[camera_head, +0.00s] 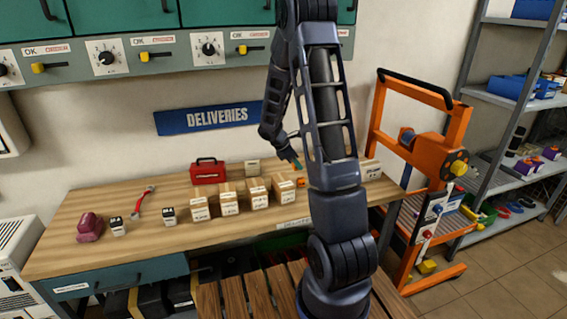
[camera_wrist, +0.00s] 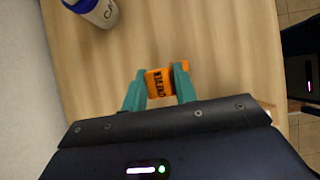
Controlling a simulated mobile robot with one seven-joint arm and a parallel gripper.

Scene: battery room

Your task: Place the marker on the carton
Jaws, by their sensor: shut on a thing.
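My gripper (camera_wrist: 160,84) has teal fingers and is shut on a small orange marker (camera_wrist: 160,82) with dark lettering, seen over the bare wood in the wrist view. In the head view the marker (camera_head: 300,182) is a small orange patch beside my arm, below the teal fingertip (camera_head: 296,164). Several brown cartons with white labels stand in a row left of my gripper, including a large carton (camera_head: 257,194), its right neighbour (camera_head: 284,191) and a smaller carton (camera_head: 200,209). My arm hides part of the tabletop.
The wooden workbench (camera_head: 80,245) also holds a red toolbox (camera_head: 208,172), a dark red object (camera_head: 90,228), a red-handled tool (camera_head: 144,201) and small dark-topped containers (camera_head: 118,227). A blue-lidded container (camera_wrist: 98,12) shows in the wrist view. An orange frame (camera_head: 405,145) stands right.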

